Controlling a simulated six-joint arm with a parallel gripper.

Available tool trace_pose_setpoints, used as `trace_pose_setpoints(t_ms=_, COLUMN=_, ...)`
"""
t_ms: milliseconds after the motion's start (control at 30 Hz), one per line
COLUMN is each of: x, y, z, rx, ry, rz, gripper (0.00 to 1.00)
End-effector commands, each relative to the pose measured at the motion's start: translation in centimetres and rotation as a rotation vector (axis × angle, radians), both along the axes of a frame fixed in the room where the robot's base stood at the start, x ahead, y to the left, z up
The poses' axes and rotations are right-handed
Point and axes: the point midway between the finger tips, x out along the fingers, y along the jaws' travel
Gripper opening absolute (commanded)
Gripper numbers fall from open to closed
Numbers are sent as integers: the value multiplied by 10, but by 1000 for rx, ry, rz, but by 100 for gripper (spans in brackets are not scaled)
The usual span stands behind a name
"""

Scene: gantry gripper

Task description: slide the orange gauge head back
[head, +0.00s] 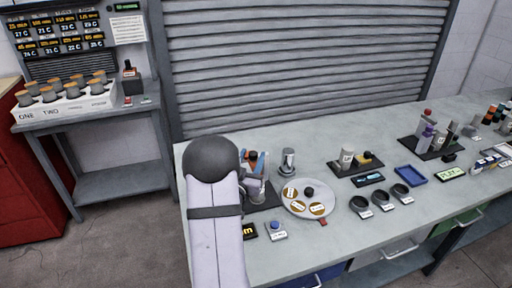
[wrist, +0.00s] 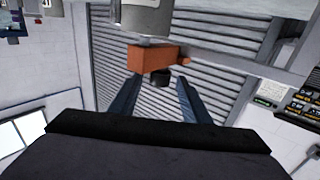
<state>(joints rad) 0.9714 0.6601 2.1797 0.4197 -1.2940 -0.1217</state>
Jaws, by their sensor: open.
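The orange gauge head (wrist: 155,57) is a small orange block in the wrist view, just beyond my fingertips. A grey cylinder (wrist: 146,18) shows above it in the picture and a short dark stub (wrist: 160,76) below it. My gripper (wrist: 159,80) is open, its two dark blue fingers to either side of the stub with nothing held between them. I cannot tell whether a finger touches the head. In the head view a little of the orange head (head: 253,155) shows beside my gripper (head: 258,164); my arm hides much of this spot.
On the bench (head: 325,240), a round tray (head: 304,211) with several labelled discs and a grey cylindrical piece (head: 288,161) stand close to the right. Dark rings (head: 382,198) and a blue tray (head: 411,175) lie further right. A slatted shutter (head: 300,70) rises behind.

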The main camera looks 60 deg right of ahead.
Motion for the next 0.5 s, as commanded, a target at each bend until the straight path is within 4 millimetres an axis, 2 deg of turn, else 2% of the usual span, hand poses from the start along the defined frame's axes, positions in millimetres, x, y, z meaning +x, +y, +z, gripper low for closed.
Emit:
trace_pose_setpoints(t_ms=300, x=7, y=-38, z=2, rx=0, ry=1, rz=-1, gripper=43)
trace_pose_setpoints(t_ms=500, x=10, y=-52, z=1, rx=1, ry=0, rz=0, gripper=43)
